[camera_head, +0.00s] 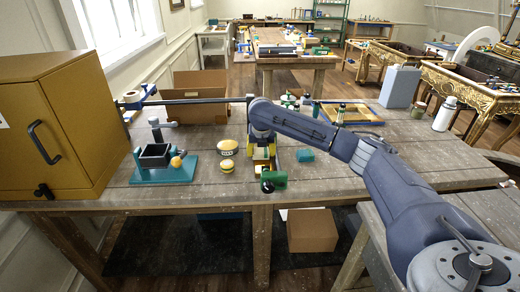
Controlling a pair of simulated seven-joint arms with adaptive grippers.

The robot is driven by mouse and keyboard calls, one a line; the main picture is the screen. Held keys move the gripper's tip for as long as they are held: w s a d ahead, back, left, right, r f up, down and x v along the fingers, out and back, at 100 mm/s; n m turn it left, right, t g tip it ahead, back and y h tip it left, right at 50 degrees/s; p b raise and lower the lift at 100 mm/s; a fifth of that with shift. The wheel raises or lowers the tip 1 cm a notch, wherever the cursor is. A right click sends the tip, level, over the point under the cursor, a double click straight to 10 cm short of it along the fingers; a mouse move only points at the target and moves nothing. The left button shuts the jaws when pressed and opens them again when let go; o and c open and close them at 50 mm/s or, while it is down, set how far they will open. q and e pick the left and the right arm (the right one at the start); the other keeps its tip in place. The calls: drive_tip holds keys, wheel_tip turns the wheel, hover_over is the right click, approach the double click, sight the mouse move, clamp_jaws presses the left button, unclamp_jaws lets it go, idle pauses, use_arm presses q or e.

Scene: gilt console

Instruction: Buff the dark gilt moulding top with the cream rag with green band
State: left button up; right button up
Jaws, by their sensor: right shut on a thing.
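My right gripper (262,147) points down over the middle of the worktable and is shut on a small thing. This looks like the cream rag with green band (262,155), mostly hidden by the fingers. Right below it is a narrow gilt and dark piece (262,168), which seems to be the moulding. I cannot tell whether the rag touches it. My left gripper is not in view.
A green clamp-like tool (273,181) sits at the front edge, with yellow tins (228,147) to the left and a teal block (305,155) to the right. A yellow cabinet (60,125) fills the left end. The right front of the worktable (440,165) is clear.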

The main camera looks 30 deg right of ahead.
sight(264, 162)
drive_tip(key=shift+s+a+f, duration=0.1)
drive_tip(key=shift+s+a, duration=0.4)
drive_tip(key=shift+s, duration=0.6)
drive_tip(key=shift+s+a, duration=0.5)
drive_tip(key=shift+s, duration=0.6)
drive_tip(key=shift+s+a+f, duration=0.1)
drive_tip(key=shift+s+a, duration=0.4)
drive_tip(key=shift+s, duration=0.6)
drive_tip(key=shift+r, duration=0.1)
drive_tip(key=shift+r, duration=0.1)
drive_tip(key=shift+r, duration=1.45)
drive_tip(key=shift+w+a+r, duration=0.1)
drive_tip(key=shift+a+r, duration=0.05)
drive_tip(key=shift+r, duration=1.5)
drive_tip(key=shift+r, duration=1.5)
drive_tip(key=shift+a, duration=0.1)
